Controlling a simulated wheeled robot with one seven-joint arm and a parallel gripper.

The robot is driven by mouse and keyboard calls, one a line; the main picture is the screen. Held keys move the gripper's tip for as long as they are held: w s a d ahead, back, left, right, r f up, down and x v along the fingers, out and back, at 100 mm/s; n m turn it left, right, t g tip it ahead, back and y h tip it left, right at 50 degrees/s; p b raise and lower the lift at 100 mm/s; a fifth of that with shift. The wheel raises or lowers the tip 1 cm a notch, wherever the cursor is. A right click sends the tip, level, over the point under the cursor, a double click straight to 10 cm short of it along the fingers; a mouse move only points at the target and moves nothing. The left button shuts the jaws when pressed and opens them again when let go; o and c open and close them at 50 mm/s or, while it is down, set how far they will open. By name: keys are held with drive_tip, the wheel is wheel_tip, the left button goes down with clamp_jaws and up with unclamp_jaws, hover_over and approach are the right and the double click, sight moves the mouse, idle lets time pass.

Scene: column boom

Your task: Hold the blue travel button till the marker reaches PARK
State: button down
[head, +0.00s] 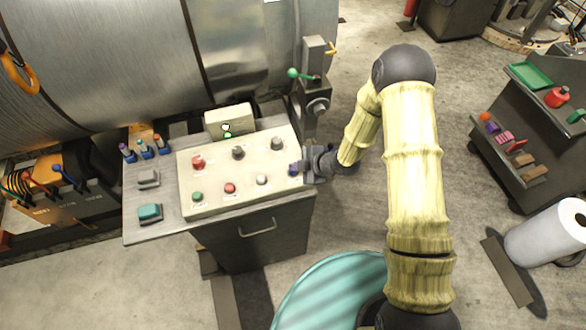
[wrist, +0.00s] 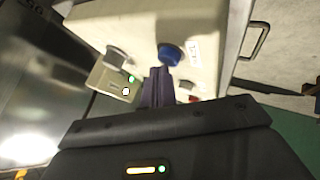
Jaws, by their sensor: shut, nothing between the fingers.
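The blue button (wrist: 170,54) sits on the cream control panel (wrist: 140,22), beside a white label too small to read. It is at the panel's right end in the head view (head: 293,170). My gripper (wrist: 159,70) is shut and empty, its purple fingers together with their tips right at the button's edge. In the head view my gripper (head: 299,167) reaches in from the right. I cannot tell whether the tips touch or press the button. A small display box (head: 228,121) behind the panel shows a green light and a white mark. No PARK lettering is legible.
Red, green and white buttons and dark knobs share the panel. A lever post with a green knob (head: 293,73) stands behind its right end. A large metal cylinder (head: 110,60) lies behind.

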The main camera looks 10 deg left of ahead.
drive_tip(key=shift+r+p, duration=0.35)
drive_tip(key=shift+r, duration=0.45)
drive_tip(key=shift+r+p, duration=1.45)
drive_tip(key=shift+r, duration=1.1)
